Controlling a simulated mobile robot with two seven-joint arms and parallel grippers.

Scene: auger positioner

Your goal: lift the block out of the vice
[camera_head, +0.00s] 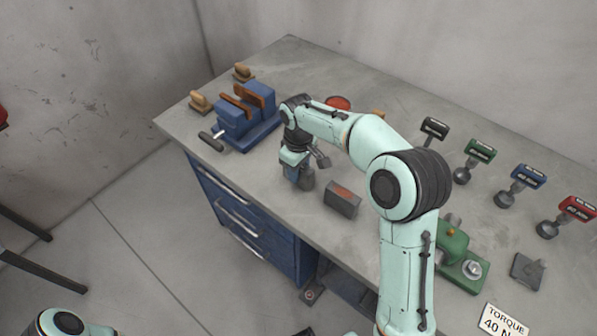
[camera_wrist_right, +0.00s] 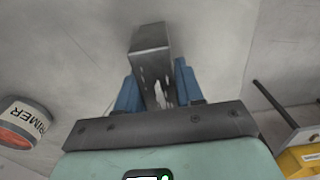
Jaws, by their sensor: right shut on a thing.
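The blue vice (camera_head: 252,133) with brown jaw faces stands near the table's far left corner. No block shows in the gap between its jaws. My right gripper (camera_head: 297,173) is right of and nearer than the vice, over the table. It is shut on a grey metal block (camera_head: 307,182), clear of the vice. In the right wrist view the block (camera_wrist_right: 151,50) sits between the two blue fingers of the gripper (camera_wrist_right: 158,88) and sticks out past their tips. Whether the block touches the table is hard to tell. My left gripper is not in view.
A grey box with a reddish top (camera_head: 342,198) stands close to the right of the held block. A green fixture (camera_head: 453,243) and several labelled tools (camera_head: 480,150) stand further right. A primer can (camera_wrist_right: 22,122) and a yellow box (camera_wrist_right: 302,160) flank the wrist view.

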